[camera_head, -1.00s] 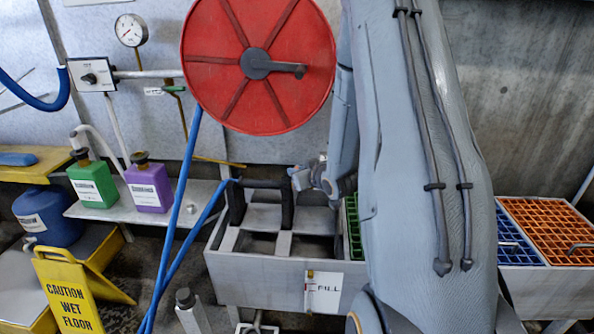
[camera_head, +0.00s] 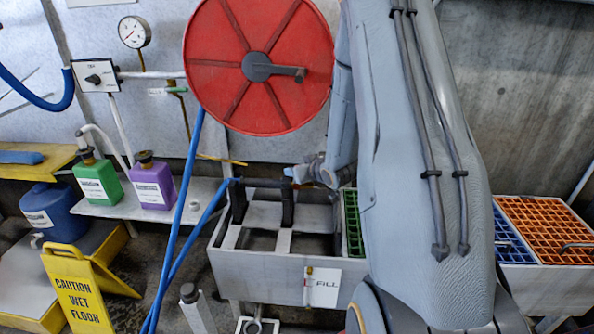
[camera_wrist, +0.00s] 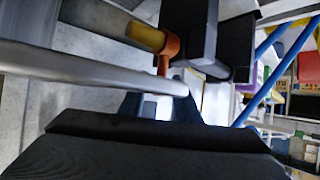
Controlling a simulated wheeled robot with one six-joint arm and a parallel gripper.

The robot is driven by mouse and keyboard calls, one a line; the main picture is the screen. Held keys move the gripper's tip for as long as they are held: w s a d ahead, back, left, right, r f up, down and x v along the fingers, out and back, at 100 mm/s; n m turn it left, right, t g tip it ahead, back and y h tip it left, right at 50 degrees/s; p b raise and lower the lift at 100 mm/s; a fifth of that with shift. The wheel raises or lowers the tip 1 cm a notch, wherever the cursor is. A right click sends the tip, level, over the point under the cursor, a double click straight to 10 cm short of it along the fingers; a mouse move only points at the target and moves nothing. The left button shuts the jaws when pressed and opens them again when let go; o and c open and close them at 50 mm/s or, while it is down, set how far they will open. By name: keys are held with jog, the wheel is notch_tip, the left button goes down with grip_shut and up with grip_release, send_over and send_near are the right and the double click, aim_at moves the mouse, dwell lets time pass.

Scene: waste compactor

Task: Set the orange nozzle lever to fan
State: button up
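The orange nozzle lever (camera_wrist: 168,50) shows at the upper middle of the wrist view, next to a yellow cylindrical piece (camera_wrist: 145,37) and a dark block (camera_wrist: 190,28). A pale metal bar (camera_wrist: 90,70) crosses the wrist view just below the lever. My gripper (camera_wrist: 158,104) has two bluish fingers standing apart, with a light surface between them. The bar hides part of the fingertips, and I cannot tell whether they touch it. In the head view my gripper (camera_head: 300,174) is beside the black cradle (camera_head: 287,203) above the sink. The orange lever is not clear there.
The grey sink (camera_head: 270,275) has a FILL sign (camera_head: 325,287) on its front. A red hose reel (camera_head: 258,66) with a blue hose (camera_head: 180,200) hangs above it. A yellow wet-floor sign (camera_head: 80,295) stands at left. Orange and blue grates (camera_head: 550,228) lie at right.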

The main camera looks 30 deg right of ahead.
jog(key=v, duration=0.7)
jog(key=shift+s+r, duration=0.2)
jog(key=shift+s, duration=0.15)
